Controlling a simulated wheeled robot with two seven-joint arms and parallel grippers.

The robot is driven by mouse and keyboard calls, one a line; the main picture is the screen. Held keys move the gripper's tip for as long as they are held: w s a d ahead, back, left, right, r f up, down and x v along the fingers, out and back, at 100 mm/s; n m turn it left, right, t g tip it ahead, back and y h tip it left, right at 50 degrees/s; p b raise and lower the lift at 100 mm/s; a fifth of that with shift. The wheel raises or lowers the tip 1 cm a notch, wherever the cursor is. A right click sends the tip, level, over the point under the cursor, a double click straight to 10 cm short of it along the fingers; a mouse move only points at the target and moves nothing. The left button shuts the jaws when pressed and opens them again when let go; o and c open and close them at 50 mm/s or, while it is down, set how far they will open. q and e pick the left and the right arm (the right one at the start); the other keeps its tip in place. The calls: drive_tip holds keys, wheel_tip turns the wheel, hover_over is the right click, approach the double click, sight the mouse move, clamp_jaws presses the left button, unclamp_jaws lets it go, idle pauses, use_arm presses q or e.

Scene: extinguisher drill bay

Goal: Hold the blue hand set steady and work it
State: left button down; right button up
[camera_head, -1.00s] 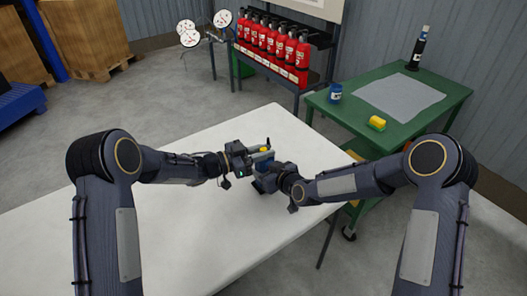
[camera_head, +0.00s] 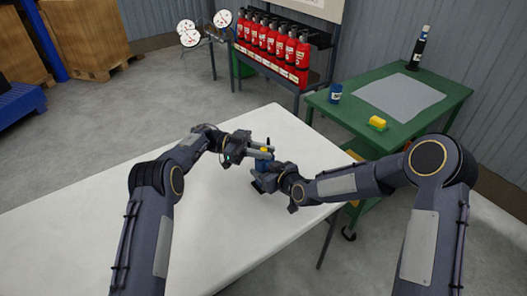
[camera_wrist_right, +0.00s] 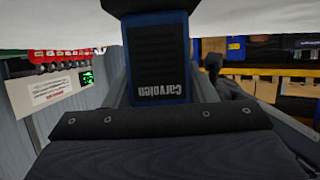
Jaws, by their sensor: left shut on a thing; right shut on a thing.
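The blue hand set (camera_head: 261,163) is upright at the right part of the white table, with a yellow piece on its top. It is small and partly covered by my grippers in the head view. My left gripper (camera_head: 265,149) is shut at its upper part, coming in from the left. My right gripper (camera_head: 268,178) is shut on its lower body from the right. In the right wrist view the hand set (camera_wrist_right: 159,100) fills the middle, with a dark ribbed panel and upside-down white lettering. Its lower end there is hidden behind my gripper.
The white table (camera_head: 110,205) is bare elsewhere. A green bench (camera_head: 350,112) at the right holds a blue can (camera_head: 335,93), a yellow block (camera_head: 377,122), a grey mat (camera_head: 400,97) and a dark bottle (camera_head: 418,50). Red extinguishers (camera_head: 272,40) stand on a rack behind.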

sight(264, 149)
use_arm(q)
drive_tip(key=shift+r+m+g+y, duration=0.1)
drive_tip(key=shift+m+g+y, duration=0.25)
drive_tip(key=shift+g, duration=0.25)
use_arm(e)
drive_tip(key=shift+s+f, duration=0.1)
drive_tip(key=shift+f, duration=0.05)
use_arm(q)
drive_tip(key=c, duration=1.4)
unclamp_jaws()
drive_tip(key=shift+o, duration=0.2)
wheel_tip(264, 149, up, 10)
drive_tip(key=shift+s, duration=0.1)
use_arm(e)
drive_tip(key=o, duration=1.4)
